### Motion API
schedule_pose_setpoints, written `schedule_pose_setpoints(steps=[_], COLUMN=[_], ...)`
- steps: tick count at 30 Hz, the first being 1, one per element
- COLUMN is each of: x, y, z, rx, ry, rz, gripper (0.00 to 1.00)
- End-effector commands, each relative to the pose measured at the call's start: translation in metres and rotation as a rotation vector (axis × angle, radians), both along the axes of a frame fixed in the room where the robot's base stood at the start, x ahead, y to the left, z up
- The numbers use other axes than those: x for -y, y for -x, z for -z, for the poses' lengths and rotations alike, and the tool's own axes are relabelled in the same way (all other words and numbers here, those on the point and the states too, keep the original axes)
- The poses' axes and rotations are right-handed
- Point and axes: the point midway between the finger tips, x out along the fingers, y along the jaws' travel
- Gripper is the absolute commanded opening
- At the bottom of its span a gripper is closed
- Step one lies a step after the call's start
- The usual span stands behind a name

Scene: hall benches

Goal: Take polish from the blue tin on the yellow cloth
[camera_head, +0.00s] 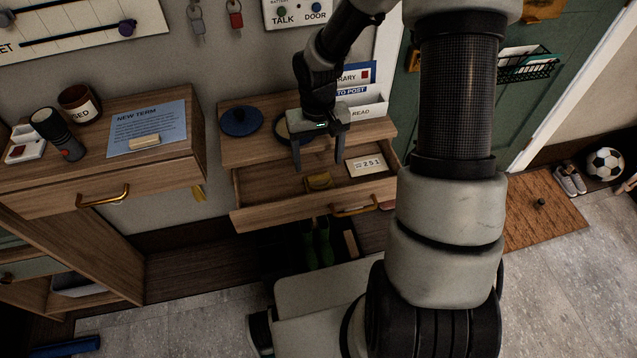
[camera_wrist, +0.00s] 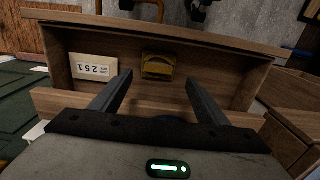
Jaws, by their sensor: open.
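A folded yellow cloth (camera_head: 319,181) lies in the open drawer (camera_head: 262,218); it also shows in the wrist view (camera_wrist: 157,66). My gripper (camera_head: 319,167) is open and empty above the drawer, fingers pointing down toward the cloth. In the wrist view the cloth lies beyond and between the fingertips (camera_wrist: 158,77), apart from them. A flat round blue thing (camera_head: 241,121), perhaps the tin or its lid, is on the bench top at left. A dark round rim (camera_head: 281,132) sits beside it, partly hidden behind my gripper. I cannot tell which is the tin, and no polish shows on the cloth.
A card marked 251 (camera_head: 366,166) lies in the drawer, right of the cloth. A white letter rack (camera_head: 370,109) stands at the back right of the bench. The left bench holds a torch (camera_head: 57,134), a brown jar (camera_head: 78,105) and a blue notice (camera_head: 148,126).

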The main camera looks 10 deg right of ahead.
Motion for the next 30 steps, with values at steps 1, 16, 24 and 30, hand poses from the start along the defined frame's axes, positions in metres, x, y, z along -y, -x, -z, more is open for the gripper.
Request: schedule_pose_setpoints(steps=[1, 16, 24, 30], x=[0.0, 0.002, 0.003, 0.003], y=[0.001, -0.003, -0.003, -0.003], z=[0.009, 0.062, 0.07, 0.07], rx=[-0.002, -0.001, 0.001, 0.001], ry=[0.0, -0.001, 0.0, 0.0], rz=[-0.001, -0.002, -0.001, -0.001], gripper=[0.69, 0.69, 0.69, 0.48])
